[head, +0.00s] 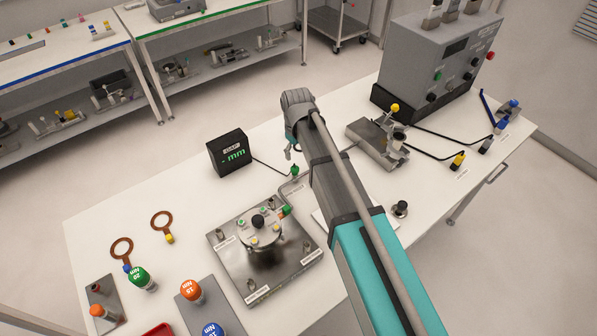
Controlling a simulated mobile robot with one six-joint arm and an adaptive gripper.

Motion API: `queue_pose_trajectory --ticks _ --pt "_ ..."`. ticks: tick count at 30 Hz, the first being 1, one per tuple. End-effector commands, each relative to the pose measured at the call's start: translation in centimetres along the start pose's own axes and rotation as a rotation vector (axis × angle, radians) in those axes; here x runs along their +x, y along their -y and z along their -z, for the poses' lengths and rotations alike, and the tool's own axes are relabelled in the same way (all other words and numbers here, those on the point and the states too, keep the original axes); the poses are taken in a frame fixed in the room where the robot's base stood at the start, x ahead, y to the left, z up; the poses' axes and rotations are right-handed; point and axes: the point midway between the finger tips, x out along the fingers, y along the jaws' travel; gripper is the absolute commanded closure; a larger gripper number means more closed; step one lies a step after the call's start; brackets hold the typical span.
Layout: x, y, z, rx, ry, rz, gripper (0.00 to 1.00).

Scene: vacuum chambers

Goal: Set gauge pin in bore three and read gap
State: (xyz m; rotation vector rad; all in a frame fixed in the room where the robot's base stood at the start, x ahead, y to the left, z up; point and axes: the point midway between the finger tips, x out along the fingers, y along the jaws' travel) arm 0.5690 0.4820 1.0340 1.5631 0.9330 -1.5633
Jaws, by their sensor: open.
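A black display box labelled GAP (229,153) stands on the white table, with green "mm" on its screen and no number I can read. A steel plate (252,287) carries a round flanged part (258,234) with a black knob, and small coloured pieces around it. Bore numbers are too small to read. A small black-topped metal piece (401,209) stands right of my arm; I cannot tell whether it is the gauge pin. My gripper (291,153) is open above the table, right of the display box, partly hidden by my wrist. I see nothing held in it.
A grey control box (435,66) stands at the back right, with a metal fixture (377,143) before it. Cables and coloured connectors (458,160) lie to the right. My arm hides the table's middle.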

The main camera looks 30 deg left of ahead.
Motion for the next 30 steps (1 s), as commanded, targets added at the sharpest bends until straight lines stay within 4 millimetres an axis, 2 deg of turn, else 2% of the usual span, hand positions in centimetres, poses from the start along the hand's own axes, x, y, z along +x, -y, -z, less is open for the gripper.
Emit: queue_pose_trajectory --ticks 4,17,30 --pt "-0.2 0.7 0.6 -0.018 0.0 0.0 0.23" --pt "0.0 0.7 0.6 -0.018 0.0 0.0 0.23" --pt "2.5 0.7 0.6 -0.018 0.0 0.0 0.23"
